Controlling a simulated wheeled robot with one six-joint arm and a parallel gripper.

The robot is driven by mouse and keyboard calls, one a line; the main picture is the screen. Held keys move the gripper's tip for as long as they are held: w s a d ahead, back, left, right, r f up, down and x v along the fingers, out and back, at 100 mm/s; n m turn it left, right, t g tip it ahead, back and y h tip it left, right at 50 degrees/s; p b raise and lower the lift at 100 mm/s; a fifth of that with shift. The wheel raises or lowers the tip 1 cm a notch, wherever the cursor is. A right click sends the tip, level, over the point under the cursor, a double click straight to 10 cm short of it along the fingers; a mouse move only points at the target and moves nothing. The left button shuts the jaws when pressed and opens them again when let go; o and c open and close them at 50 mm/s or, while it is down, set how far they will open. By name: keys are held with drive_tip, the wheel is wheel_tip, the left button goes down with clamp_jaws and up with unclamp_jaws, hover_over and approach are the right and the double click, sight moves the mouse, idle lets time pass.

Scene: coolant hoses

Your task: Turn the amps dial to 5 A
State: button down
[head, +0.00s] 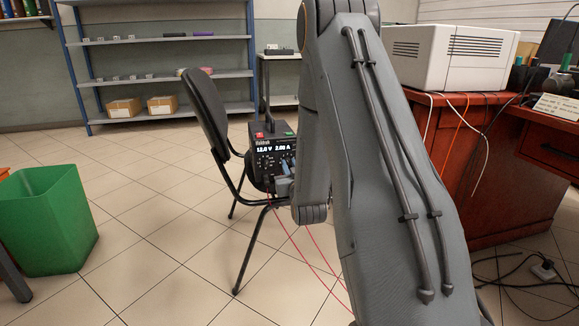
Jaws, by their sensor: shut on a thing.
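A black bench power supply (262,145) sits on the seat of a black chair in the head view. Its lit display (274,149) seems to read 12.0 V on the left and 2.00 A on the right, but the digits are small. A dial (265,163) with pale marks shows on the left of its front panel. My gripper (284,184) is at the lower right of the panel, partly hidden by my arm. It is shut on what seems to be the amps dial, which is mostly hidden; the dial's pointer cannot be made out.
The black chair (207,115) has its backrest left of the supply. Red leads (290,236) hang from the supply to the floor. A green bin (45,220) stands at left, a wooden desk (470,150) at right. Tiled floor between bin and chair is clear.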

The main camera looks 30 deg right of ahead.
drive_tip(key=m+p, duration=0.5)
drive_tip(key=m, duration=0.1)
drive_tip(key=shift+r+m, duration=0.1)
drive_tip(key=shift+m, duration=0.3)
drive_tip(key=m+p, duration=0.2)
drive_tip(key=m, duration=0.1)
drive_tip(key=shift+m+p, duration=1.1)
drive_tip(key=shift+m, duration=0.8)
drive_tip(key=c, duration=1.7)
unclamp_jaws()
drive_tip(key=shift+o, duration=0.2)
drive_tip(key=p+v, duration=0.2)
drive_tip(key=v, duration=0.6)
